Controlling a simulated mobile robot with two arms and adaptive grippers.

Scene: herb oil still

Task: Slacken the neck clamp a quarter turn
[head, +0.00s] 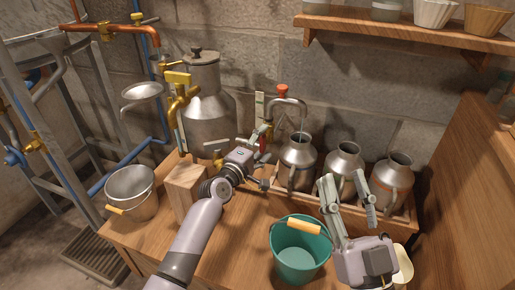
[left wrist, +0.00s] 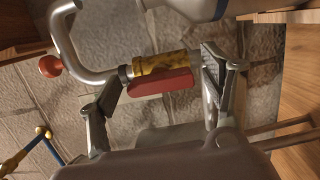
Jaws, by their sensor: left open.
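The neck clamp (left wrist: 158,64), a worn yellow band with a red block-shaped handle (left wrist: 162,84), sits on the grey bent pipe (left wrist: 92,73) in the left wrist view. My left gripper (left wrist: 166,70) is open, with one finger on each side of the clamp and handle; I cannot tell whether either touches. In the head view my left gripper (head: 266,158) is beside the bent pipe (head: 290,102), and only a little red shows behind its fingers. My right gripper (head: 346,182) is open, in front of the middle can, with nothing visible between its fingers.
Several metal cans stand in a wooden tray (head: 340,217) on the right. A large lidded metal vessel (head: 204,75) stands behind. A teal bucket (head: 300,258) and a metal bucket (head: 132,190) flank my left arm. A wooden block (head: 184,187) stands left of the gripper.

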